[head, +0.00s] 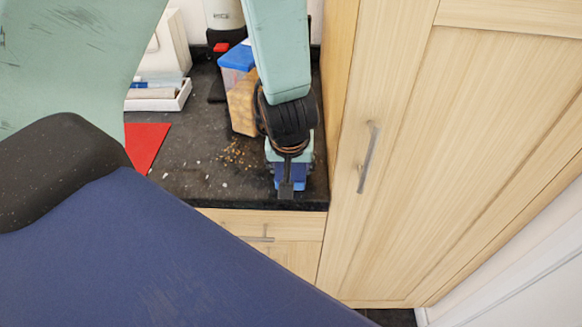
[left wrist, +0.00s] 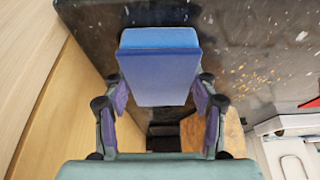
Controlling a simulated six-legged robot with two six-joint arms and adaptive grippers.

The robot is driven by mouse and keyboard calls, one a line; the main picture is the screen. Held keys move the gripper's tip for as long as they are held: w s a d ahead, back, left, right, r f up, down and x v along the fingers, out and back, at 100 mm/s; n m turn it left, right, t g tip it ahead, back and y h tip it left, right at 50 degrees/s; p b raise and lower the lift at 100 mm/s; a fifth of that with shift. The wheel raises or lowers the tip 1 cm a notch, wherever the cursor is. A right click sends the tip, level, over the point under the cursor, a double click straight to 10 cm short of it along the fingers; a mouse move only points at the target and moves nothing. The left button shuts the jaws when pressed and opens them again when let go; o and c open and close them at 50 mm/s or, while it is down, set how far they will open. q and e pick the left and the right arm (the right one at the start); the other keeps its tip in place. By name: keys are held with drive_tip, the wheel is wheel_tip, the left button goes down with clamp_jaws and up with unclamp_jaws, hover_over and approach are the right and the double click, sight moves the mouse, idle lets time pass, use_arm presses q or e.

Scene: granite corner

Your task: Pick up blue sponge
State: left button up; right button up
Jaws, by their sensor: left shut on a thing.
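The blue sponge (left wrist: 158,78) sits between the two fingers of my left gripper (left wrist: 160,92) in the left wrist view. The fingers press on its left and right sides, so the gripper is shut on it. In the head view, my left gripper (head: 288,186) points down near the front edge of the dark granite counter (head: 200,165). Blue parts of the sponge (head: 291,176) show behind the gripper there, mostly hidden by it. I cannot tell whether the sponge touches the counter. My right gripper is not in view.
A clear box with a blue lid (head: 238,57) and tan contents stands behind the gripper. Crumbs (head: 234,154) lie to its left. A red mat (head: 147,143) and a white tray (head: 160,102) lie further left. A tall wooden cabinet (head: 420,150) stands close on the right.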

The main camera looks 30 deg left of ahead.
use_arm(q)
drive_tip(key=shift+c, duration=1.4)
drive_tip(key=shift+r, duration=0.3)
wheel_tip(320, 180, up, 10)
drive_tip(key=p, duration=0.8)
drive_tip(key=shift+f, duration=0.1)
